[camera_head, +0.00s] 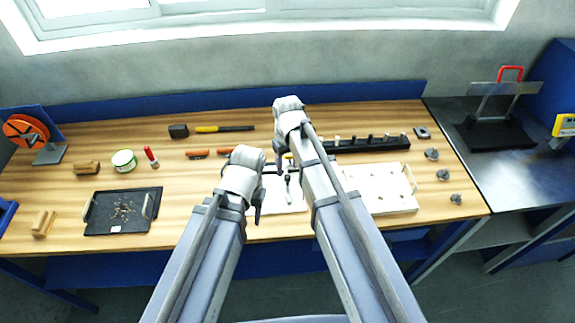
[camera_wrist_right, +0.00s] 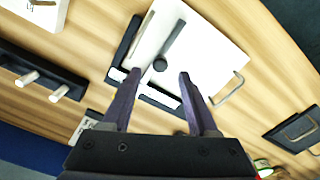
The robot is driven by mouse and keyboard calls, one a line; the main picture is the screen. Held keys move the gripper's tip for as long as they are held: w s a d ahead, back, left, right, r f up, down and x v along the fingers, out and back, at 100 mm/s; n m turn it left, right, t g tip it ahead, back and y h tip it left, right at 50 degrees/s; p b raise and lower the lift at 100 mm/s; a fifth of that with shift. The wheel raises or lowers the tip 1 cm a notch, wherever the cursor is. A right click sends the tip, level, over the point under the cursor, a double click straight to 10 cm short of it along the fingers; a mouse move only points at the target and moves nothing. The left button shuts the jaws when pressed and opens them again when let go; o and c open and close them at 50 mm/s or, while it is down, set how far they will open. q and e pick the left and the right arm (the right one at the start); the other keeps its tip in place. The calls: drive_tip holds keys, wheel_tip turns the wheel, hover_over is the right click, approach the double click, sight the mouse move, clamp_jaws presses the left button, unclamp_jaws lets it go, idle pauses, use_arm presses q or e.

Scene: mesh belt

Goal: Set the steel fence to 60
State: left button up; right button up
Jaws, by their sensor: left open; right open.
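A white board (camera_head: 285,203) lies between my two arms, partly hidden by them. It also shows in the right wrist view (camera_wrist_right: 205,48), with a grey steel bar (camera_wrist_right: 171,38), which looks like the fence, and a dark round knob (camera_wrist_right: 160,64). In the head view only a small part of the bar and knob (camera_head: 288,181) shows. My right gripper (camera_wrist_right: 159,78) is open over the board's dark edge, its fingers on either side of the knob and apart from it. My left gripper (camera_head: 259,206) is open at the board's left side. Any scale numbers are too small to read.
A dark tray (camera_head: 100,225) lies to the left. A black rack with pegs (camera_head: 365,144) and a white board with handles (camera_head: 388,204) lie to the right. A mallet (camera_head: 180,131) lies behind.

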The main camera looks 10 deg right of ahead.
wheel_tip(320, 180, up, 4)
drive_tip(key=p, duration=0.2)
drive_tip(key=shift+f+p, duration=0.2)
drive_tip(key=shift+p, duration=0.1)
use_arm(q)
wheel_tip(320, 180, up, 4)
drive_tip(key=shift+f, duration=0.2)
use_arm(e)
drive_tip(key=shift+f, duration=0.1)
